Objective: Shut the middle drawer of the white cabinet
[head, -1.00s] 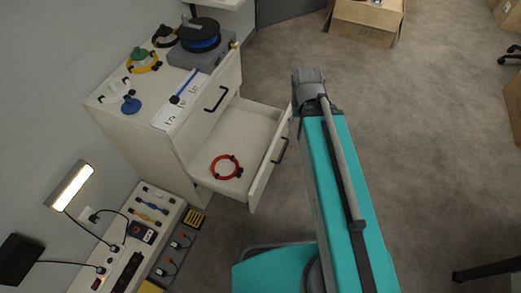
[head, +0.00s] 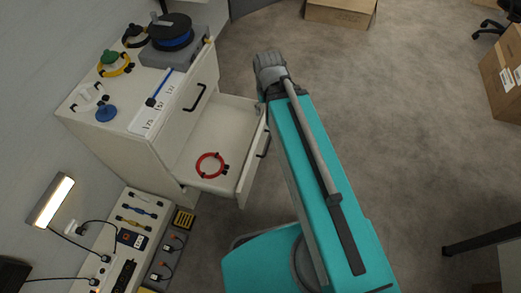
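The white cabinet (head: 100,138) stands at the left against the wall. Its middle drawer (head: 222,133) is pulled well out, with a red cable ring (head: 210,166) lying inside. A dark bar handle (head: 263,145) is on the drawer's front. The drawer above it, with its own dark handle (head: 195,97), is shut. My gripper (head: 268,68) is the grey end of my teal arm, near the far end of the open drawer's front in the picture. Its fingers cannot be made out, and contact with the drawer cannot be judged. My arm hides floor to the right of the drawer.
On the cabinet top are a dark and blue spool (head: 171,31), cable rings and a blue disc (head: 105,113). A low bench with a lamp (head: 50,200) and tools stands at the lower left. Cartons (head: 340,12) lie far off. Carpet (head: 400,110) is clear at right.

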